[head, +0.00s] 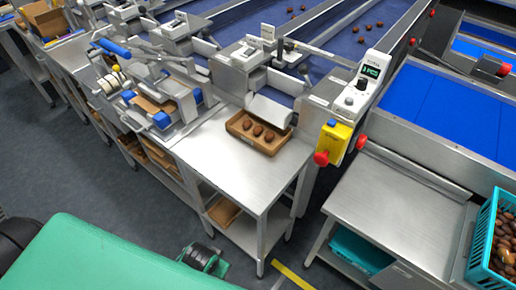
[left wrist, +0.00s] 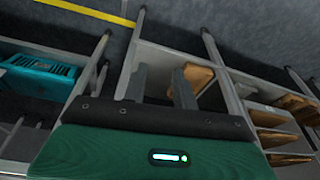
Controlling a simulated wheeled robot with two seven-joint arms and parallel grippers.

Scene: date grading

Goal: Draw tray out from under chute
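A small brown tray (head: 236,128) holds a few dark brown dates (head: 258,131). It sits on a steel table (head: 215,160), its back edge beneath the lip of a metal chute (head: 268,110). In the left wrist view my left gripper (left wrist: 160,70) has its two grey fingers apart with nothing between them. It faces the table's legs and lower shelf, and the dated tray on top does not show there. I cannot make out the left fingers in the head view. My right gripper is in neither view.
A yellow box with red buttons (head: 335,142) stands right of the tray. A teal crate of dates (head: 482,238) is at far right. Brown trays lie on lower shelves (head: 224,211). The tabletop in front of the tray is clear. A teal crate (left wrist: 40,72) sits low at left.

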